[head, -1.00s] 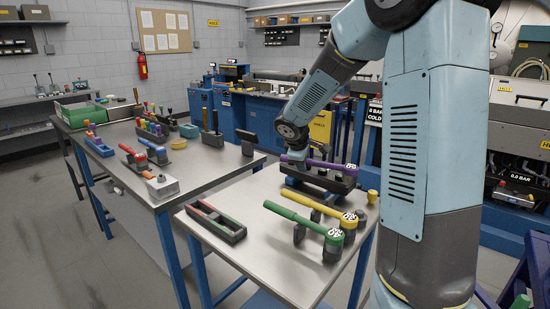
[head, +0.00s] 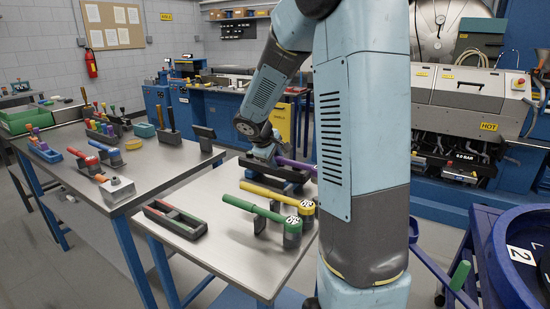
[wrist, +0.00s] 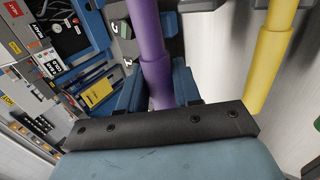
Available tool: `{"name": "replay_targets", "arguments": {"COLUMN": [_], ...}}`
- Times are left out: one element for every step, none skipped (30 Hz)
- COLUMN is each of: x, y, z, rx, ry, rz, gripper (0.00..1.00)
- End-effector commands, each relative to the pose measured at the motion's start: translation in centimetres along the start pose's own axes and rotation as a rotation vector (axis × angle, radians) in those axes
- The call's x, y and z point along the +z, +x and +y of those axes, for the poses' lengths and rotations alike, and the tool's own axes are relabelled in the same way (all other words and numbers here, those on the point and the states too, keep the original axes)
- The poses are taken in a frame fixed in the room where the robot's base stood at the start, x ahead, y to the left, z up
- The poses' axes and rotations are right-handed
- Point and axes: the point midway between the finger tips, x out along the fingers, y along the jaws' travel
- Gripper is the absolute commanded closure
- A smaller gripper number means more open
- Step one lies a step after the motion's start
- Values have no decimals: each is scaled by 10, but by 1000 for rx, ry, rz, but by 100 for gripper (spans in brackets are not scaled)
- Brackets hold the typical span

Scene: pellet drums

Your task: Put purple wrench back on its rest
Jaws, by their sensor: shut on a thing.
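My gripper (head: 268,156) is shut on the purple wrench (head: 298,165) by its handle. The purple handle (wrist: 150,60) shows between the blue fingers (wrist: 160,90) in the wrist view. The wrench is level, at or just above a dark rest (head: 283,186) at the back of the near table; I cannot tell whether it touches. My arm hides the wrench's right end in the head view. In the wrist view, part of a grey numbered block shows left of the handle.
A yellow wrench (head: 270,191) and a green wrench (head: 252,209) lie on supports in front. A dark tray (head: 174,218) sits at the table's left. The left table (head: 150,165) holds several tools. A blue drum (head: 505,262) stands at right.

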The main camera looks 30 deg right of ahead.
Motion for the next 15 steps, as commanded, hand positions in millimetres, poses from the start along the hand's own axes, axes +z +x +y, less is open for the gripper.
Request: {"name": "replay_targets", "arguments": {"x": [0,0,0,0,0,-1,-1,-1,-1,-1,-1,-1,-1,-1,-1], "y": [3,5,8,10,12,14,16,18,20,22,24,27,29,30,32], "z": [-2,-4,-6,-7,-8,-10,-11,-13,-14,-16,-17,-19,-20,-21,-22], "rx": [0,0,0,0,0,0,-1,-1,0,0,0,0,0,0,0], "ry": [-3,-4,-2,-3,-4,-4,-3,-3,-4,-4,-3,-3,-4,-4,-3], "rz": [0,-1,-1,-1,-1,0,0,0,0,0,0,-1,-1,-1,-1], "gripper": [100,100,100,100,100,100,100,100,100,100,100,100,100,100,100]}}
